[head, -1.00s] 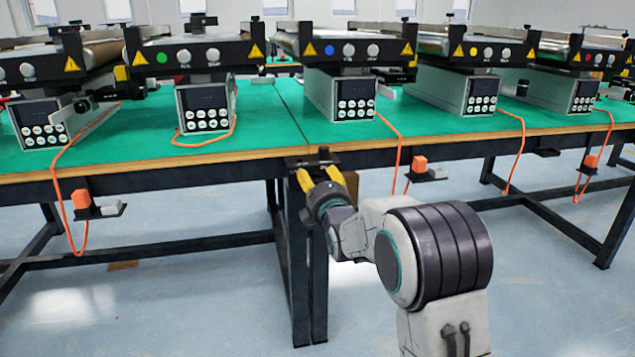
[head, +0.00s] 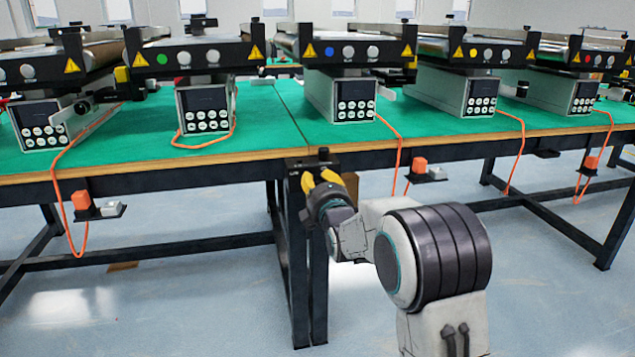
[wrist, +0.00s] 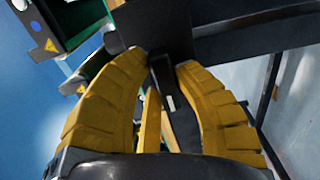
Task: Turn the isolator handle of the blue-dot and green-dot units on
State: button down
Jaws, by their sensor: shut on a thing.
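The blue-dot unit (head: 329,51) stands at centre on the green bench, and the green-dot unit (head: 162,59) stands to its left. A dark isolator box (head: 322,160) is fixed at the bench's front edge, below and between them. My gripper (head: 319,178) is at the front of this box, its yellow fingers shut on a dark handle. In the wrist view the fingers (wrist: 160,60) close around a dark part in front of a dark block (wrist: 150,25). The fingers hide most of the handle, so its angle is hard to tell.
The yellow-dot unit (head: 473,53) and red-dot unit (head: 587,58) stand to the right. Orange boxes on small black brackets hang below the bench edge at left (head: 82,199) and right (head: 420,164). Orange cables dangle. A dark bench leg (head: 313,290) is below my gripper.

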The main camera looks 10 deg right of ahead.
dwell(0.3)
jog(key=m, duration=0.4)
jog(key=shift+d, duration=0.1)
jog(key=m, duration=0.4)
jog(key=shift+m, duration=0.3)
jog(key=m, duration=0.4)
jog(key=shift+d+f+m, duration=0.1)
jog(key=shift+f+m, duration=0.05)
jog(key=shift+m, duration=0.15)
jog(key=m, duration=0.4)
jog(key=shift+m, duration=0.3)
jog(key=c, duration=1)
grip_release()
jog(key=shift+w+f, duration=0.1)
jog(key=shift+f, duration=0.05)
jog(key=shift+o, duration=0.3)
